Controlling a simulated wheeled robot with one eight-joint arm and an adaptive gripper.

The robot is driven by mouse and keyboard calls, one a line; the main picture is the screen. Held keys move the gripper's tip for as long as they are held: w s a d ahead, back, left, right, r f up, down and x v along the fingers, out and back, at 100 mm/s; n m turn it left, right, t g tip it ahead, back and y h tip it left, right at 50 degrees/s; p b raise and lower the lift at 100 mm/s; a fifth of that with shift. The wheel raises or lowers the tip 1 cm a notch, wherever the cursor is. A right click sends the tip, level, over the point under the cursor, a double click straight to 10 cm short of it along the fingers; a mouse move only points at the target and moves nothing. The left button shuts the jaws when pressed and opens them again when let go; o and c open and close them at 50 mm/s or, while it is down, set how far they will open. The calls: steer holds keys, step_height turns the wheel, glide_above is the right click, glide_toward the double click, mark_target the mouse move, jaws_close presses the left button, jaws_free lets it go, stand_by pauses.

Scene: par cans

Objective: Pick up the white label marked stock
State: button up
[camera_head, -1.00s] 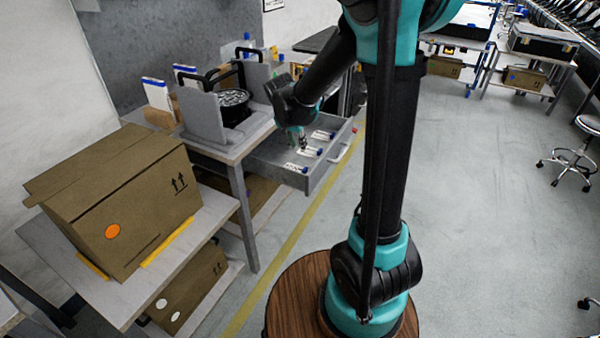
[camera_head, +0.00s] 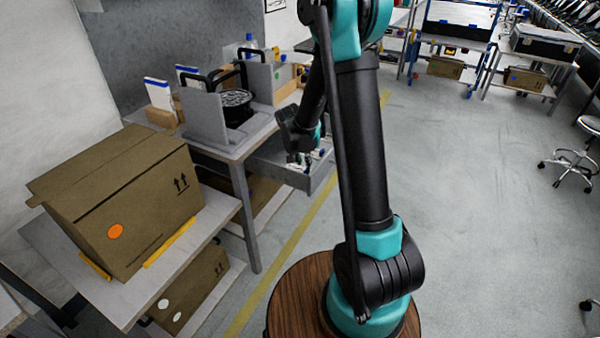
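The open grey drawer (camera_head: 319,178) sticks out from under the workbench. In the earlier picture several white labels with blue ends lie in it. Now my arm covers most of the drawer's inside, and only small pale bits show past it. I cannot make out which label is marked stock. My gripper (camera_head: 302,159) points down at the drawer, over or just inside its front part. Its fingers are small and dark, and I cannot tell whether they are open or hold a label.
The workbench (camera_head: 245,145) carries a black par can (camera_head: 235,108) in a grey stand. A large cardboard box (camera_head: 120,205) sits on a lower table at left. My arm blocks the view right of the drawer. The floor (camera_head: 470,220) at right is mostly clear.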

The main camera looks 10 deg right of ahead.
mark_target(307, 169)
steer(key=shift+x, duration=2.85)
steer(key=shift+s, duration=0.1)
jaws_close()
